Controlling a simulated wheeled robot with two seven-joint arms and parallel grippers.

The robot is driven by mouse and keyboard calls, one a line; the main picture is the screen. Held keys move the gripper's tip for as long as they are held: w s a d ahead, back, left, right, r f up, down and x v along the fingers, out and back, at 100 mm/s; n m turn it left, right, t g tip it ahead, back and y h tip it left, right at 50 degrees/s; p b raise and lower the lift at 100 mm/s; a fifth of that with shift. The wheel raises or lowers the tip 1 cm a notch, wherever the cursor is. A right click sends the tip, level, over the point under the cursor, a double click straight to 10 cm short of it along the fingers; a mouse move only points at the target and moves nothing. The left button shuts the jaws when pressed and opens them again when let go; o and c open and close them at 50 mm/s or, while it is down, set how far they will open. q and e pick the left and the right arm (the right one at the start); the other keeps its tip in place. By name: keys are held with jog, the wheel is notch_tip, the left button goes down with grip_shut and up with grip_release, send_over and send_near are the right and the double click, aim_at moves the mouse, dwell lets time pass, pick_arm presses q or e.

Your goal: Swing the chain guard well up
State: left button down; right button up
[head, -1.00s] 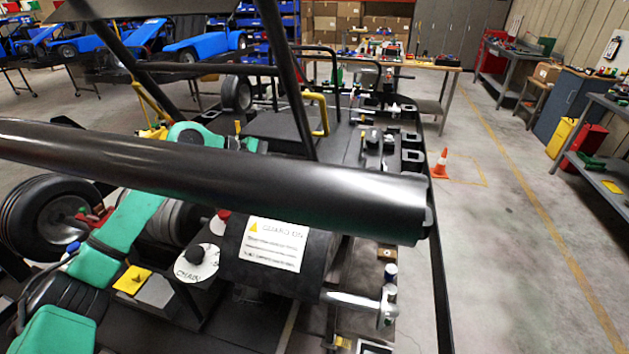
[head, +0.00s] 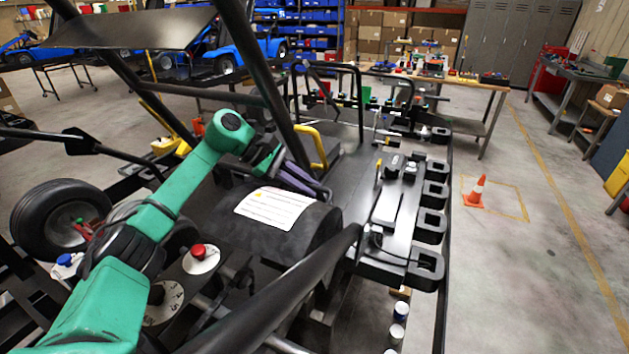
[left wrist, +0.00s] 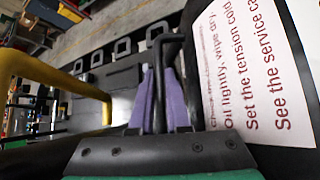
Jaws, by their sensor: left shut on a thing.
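The chain guard (head: 318,228) is a black curved cover with a white printed label, in the middle of the head view. Its label also shows at the right of the left wrist view, where the guard (left wrist: 290,158) is partly seen. My left gripper (head: 302,180) reaches over the guard's far side, beside the label. In the left wrist view its purple fingers (left wrist: 160,95) are shut on a thin black bent handle (left wrist: 170,39) next to the guard. Where the handle joins the guard is hard to see. My right gripper is not in view.
A yellow bar (head: 318,147) stands close behind my left gripper. A black frame tube (head: 290,290) crosses the foreground. A red button (head: 198,251) and a wheel (head: 58,218) are at the left. The floor at the right is clear around an orange cone (head: 477,192).

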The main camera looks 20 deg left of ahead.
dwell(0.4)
pick_arm(q)
jog(key=c, duration=1.2)
grip_release()
jog(key=shift+o, duration=0.2)
jog(key=shift+s+a+r+b, duration=0.1)
jog(key=shift+a+r+b, duration=0.1)
jog(key=shift+a+b, duration=0.15)
jog(key=b+v, duration=0.1)
jog(key=v, duration=0.4)
jog(key=shift+b, duration=0.3)
jog(key=v, duration=0.8)
jog(key=shift+a+r, duration=0.2)
jog(key=shift+r, duration=0.05)
